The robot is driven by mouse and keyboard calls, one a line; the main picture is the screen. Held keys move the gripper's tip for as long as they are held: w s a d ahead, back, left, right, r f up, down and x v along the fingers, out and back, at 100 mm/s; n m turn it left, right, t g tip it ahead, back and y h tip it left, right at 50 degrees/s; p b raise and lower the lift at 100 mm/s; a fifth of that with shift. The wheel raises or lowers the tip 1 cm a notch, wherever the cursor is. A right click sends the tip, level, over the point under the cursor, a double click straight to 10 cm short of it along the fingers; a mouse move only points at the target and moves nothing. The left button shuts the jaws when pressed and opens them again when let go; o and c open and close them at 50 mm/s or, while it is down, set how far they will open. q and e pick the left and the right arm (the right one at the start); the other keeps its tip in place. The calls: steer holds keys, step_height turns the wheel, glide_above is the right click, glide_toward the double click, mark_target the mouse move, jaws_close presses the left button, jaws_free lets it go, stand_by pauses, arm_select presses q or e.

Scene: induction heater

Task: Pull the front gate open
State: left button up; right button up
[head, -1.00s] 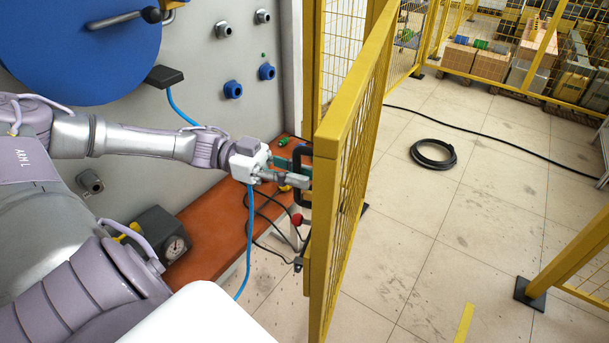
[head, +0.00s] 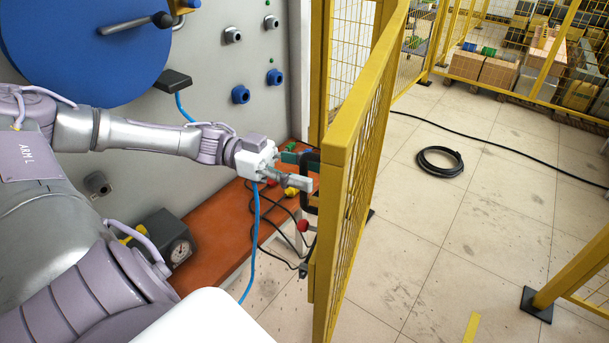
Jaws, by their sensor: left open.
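The front gate (head: 350,190) is a yellow frame with wire mesh, seen nearly edge-on in the middle of the head view. It stands swung out from the fence line, with floor on its right side. A black handle (head: 309,160) is on its left face. My left gripper (head: 306,172) is at this handle, with its fingers apart and pointing right. One finger overlaps the handle in the picture; I cannot tell whether they touch. The handle is partly hidden by the fingers. My right gripper is not in view.
An orange bench (head: 205,245) with cables and a gauge box (head: 165,240) lies left of the gate. A black cable coil (head: 440,162) lies on the tiled floor. A yellow fence post (head: 570,270) stands at right. The floor between is mostly clear.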

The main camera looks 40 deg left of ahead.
arm_select(q)
step_height(320, 180, up, 8)
stand_by(0.7)
